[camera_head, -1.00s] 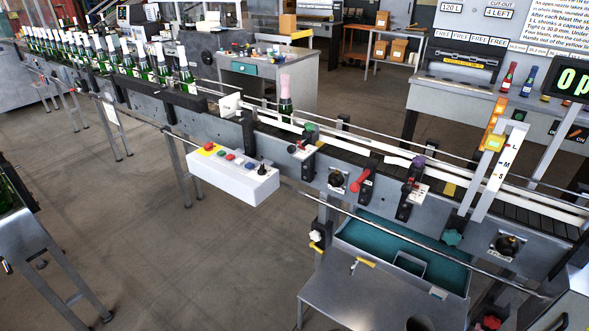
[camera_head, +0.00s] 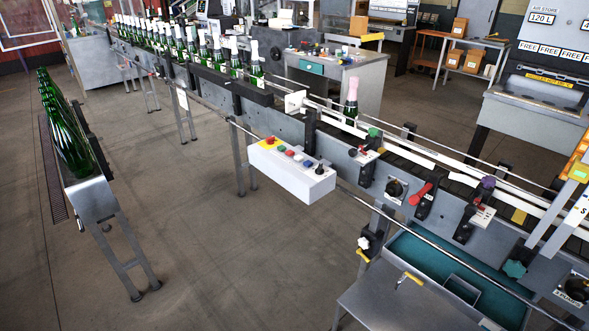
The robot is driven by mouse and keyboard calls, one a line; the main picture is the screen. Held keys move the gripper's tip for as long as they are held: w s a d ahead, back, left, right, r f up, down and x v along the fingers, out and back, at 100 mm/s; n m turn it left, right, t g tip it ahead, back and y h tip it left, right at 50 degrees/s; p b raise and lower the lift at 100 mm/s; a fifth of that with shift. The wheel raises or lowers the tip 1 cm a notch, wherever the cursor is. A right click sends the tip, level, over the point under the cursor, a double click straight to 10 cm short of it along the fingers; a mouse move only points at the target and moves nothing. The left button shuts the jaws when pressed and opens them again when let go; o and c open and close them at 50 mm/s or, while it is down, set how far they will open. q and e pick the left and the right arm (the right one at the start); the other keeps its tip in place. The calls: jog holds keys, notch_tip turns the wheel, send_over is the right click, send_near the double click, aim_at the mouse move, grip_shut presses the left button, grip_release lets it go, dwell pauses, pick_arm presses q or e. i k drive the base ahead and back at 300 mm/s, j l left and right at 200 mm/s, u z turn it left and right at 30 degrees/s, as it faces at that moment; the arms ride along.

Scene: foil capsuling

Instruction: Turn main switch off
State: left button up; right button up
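No label that I can read marks a main switch. A white control box (camera_head: 292,168) on the conveyor's near side carries a yellow-backed red button, several coloured buttons and a black knob (camera_head: 320,169) at its right end. A round black rotary knob (camera_head: 396,188) sits on the conveyor's side panel, with a red lever (camera_head: 420,194) to its right. Another black rotary knob (camera_head: 576,288) is at the lower right edge. Neither of my grippers is in view.
The conveyor (camera_head: 280,121) runs from upper left to lower right with green bottles (camera_head: 190,45) on it. A rack of green bottles (camera_head: 65,135) stands at left. A grey tray table (camera_head: 410,300) is at lower right. The floor between is clear.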

aim_at(270, 141)
jog(key=i+j, duration=0.2)
jog(key=i, duration=0.4)
jog(key=i+j, duration=0.2)
jog(key=i, duration=0.4)
jog(key=i+j+u, duration=0.1)
jog(key=i, duration=0.45)
jog(key=i+j, duration=0.2)
jog(key=i, duration=0.4)
jog(key=i+j, duration=0.15)
jog(key=i, duration=0.45)
